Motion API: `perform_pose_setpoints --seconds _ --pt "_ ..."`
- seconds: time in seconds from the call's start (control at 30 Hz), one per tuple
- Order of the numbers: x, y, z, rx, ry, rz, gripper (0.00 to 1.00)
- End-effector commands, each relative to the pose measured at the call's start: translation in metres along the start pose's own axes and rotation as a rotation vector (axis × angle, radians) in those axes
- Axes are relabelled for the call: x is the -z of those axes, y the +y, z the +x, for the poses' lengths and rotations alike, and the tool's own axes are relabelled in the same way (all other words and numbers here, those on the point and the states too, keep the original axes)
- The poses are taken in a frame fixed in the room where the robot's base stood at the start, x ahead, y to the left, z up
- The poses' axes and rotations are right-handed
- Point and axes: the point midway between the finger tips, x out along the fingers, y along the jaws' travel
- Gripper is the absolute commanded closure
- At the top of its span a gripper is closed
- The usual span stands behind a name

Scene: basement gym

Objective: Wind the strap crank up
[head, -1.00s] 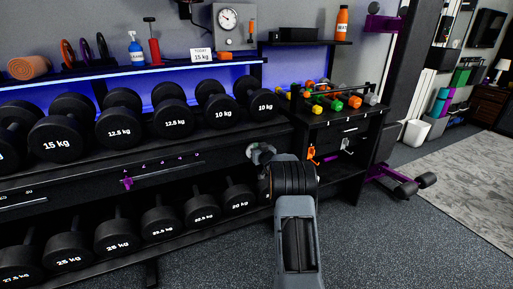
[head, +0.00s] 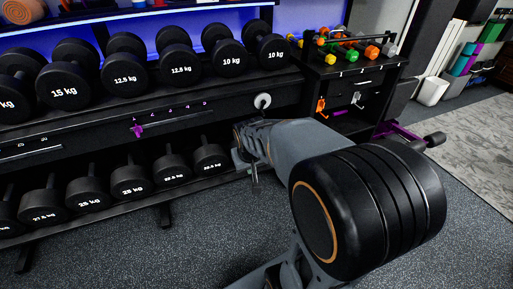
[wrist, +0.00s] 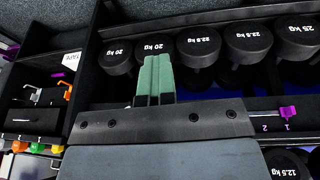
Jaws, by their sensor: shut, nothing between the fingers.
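A small pale round fitting (head: 262,101) with a dark centre sits on the front of the dumbbell rack, near its right end. It may be the crank's hub; I cannot make out a crank handle or strap on it. My gripper (wrist: 157,62) shows in the wrist view with its two green fingers pressed together and nothing between them. They overlap the dumbbell row in that view; I see no contact with anything. In the head view my arm covers the area below and right of the fitting, and the gripper is mostly hidden behind it. I cannot identify the crank in the wrist view.
The rack holds an upper dumbbell row (head: 126,63) and a lower row (head: 130,181). A purple slider (head: 137,130) sits on a rail between them. A cabinet (head: 338,75) with small coloured dumbbells and hooks stands at right. Speckled floor (head: 200,240) in front is clear.

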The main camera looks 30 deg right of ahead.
Motion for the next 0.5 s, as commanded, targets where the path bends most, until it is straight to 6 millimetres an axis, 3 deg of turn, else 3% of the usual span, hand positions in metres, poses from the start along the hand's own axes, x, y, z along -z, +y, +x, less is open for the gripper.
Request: perform_pose_setpoints --seconds 0.2,0.27,0.5 --pt "-0.026 -0.024 -0.027 0.039 0.013 -0.048 1.0" --pt "-0.013 -0.027 -0.035 0.039 0.082 -0.051 1.0" --pt "0.058 -0.012 -0.034 0.005 0.279 -0.006 1.0"
